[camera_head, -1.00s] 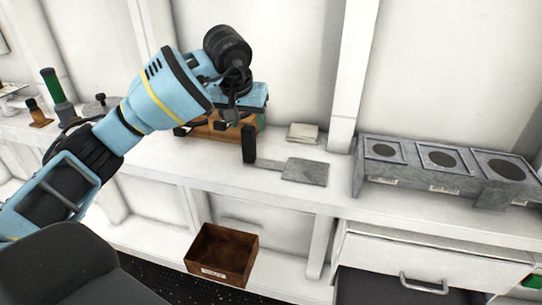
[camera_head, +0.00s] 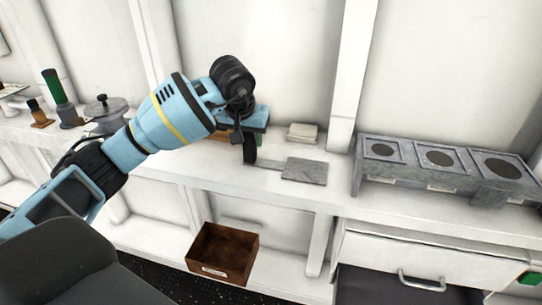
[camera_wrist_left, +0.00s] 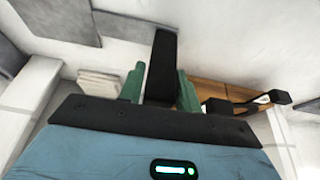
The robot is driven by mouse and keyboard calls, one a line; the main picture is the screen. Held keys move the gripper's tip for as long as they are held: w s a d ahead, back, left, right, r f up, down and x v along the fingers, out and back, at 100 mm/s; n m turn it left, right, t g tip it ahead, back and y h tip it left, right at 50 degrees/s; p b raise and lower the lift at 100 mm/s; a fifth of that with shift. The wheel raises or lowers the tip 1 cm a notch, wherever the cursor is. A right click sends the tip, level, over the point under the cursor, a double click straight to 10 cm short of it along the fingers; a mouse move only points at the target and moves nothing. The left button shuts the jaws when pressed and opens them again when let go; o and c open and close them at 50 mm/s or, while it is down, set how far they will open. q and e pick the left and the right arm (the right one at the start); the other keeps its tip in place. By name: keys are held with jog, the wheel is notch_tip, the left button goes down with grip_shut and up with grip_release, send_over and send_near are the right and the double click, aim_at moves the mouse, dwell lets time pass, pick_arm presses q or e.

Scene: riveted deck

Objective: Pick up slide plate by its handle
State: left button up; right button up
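The slide plate (camera_head: 304,171) is a flat grey plate lying on the white shelf, with a narrow strip leading left to an upright black handle (camera_head: 249,152). In the left wrist view the handle (camera_wrist_left: 162,60) stands between the two green fingers of my left gripper (camera_wrist_left: 160,72), and a grey plate (camera_wrist_left: 120,22) shows at upper left. The fingers are apart, one on each side of the handle, with narrow gaps at the tips. In the head view my left gripper (camera_head: 244,132) is at the handle, its fingers mostly hidden. My right gripper is not in view.
A wooden box (camera_head: 222,134) stands behind my gripper, partly hidden. A small pale stack (camera_head: 302,132) lies near the wall. A grey unit with three round openings (camera_head: 440,160) stands right. A brown bin (camera_head: 222,255) is below the shelf. Bottles (camera_head: 60,100) stand left.

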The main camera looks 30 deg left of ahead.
pick_arm(q)
grip_shut()
jog(key=shift+r, duration=0.15)
